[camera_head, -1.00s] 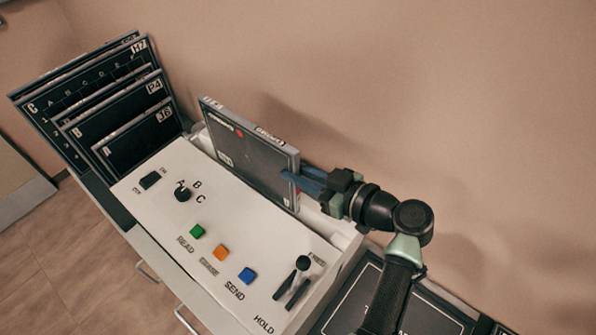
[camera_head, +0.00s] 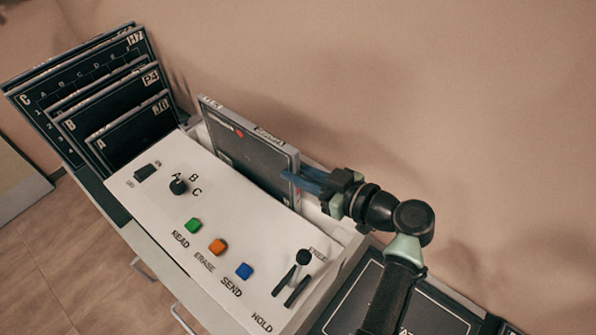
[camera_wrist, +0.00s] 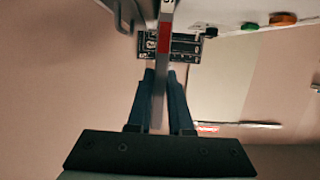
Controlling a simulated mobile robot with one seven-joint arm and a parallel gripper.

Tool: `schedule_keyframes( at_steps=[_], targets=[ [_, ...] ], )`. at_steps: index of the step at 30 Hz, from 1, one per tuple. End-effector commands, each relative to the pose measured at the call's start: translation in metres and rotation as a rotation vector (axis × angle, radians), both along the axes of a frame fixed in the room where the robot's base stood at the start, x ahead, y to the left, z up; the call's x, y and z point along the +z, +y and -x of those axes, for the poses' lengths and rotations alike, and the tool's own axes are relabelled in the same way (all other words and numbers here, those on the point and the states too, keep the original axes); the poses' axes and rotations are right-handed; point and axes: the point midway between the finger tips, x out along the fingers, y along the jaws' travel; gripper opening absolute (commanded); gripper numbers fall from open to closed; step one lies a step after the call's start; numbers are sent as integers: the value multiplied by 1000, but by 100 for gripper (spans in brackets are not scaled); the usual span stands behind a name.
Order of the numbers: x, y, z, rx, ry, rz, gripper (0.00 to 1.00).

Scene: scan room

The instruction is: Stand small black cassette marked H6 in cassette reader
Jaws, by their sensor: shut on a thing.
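A dark grey cassette (camera_head: 243,150) with light edges stands upright in the head view, its lower part hidden behind the white panel of the cassette reader (camera_head: 235,205). It appears to sit in the slot at the panel's back; how deep I cannot tell. No H6 mark is readable on it now. My gripper (camera_head: 297,181) is shut on the cassette's right end. In the wrist view the cassette (camera_wrist: 164,55) shows edge-on, with a red strip, between the two blue fingers of my gripper (camera_wrist: 160,75).
A rack at the left holds several larger black cassettes (camera_head: 140,128), with marks such as J6 and P4. The panel carries a black knob (camera_head: 178,187), green, orange and blue buttons (camera_head: 244,271), and a lever (camera_head: 303,258). A wall stands close behind.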

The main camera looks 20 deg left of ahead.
Motion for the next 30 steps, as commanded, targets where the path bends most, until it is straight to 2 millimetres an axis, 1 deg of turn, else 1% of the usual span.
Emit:
schedule_keyframes(
  at_steps=[30],
  targets=[
    [-30,0,-1,0,-5,-3,0]
  ],
)
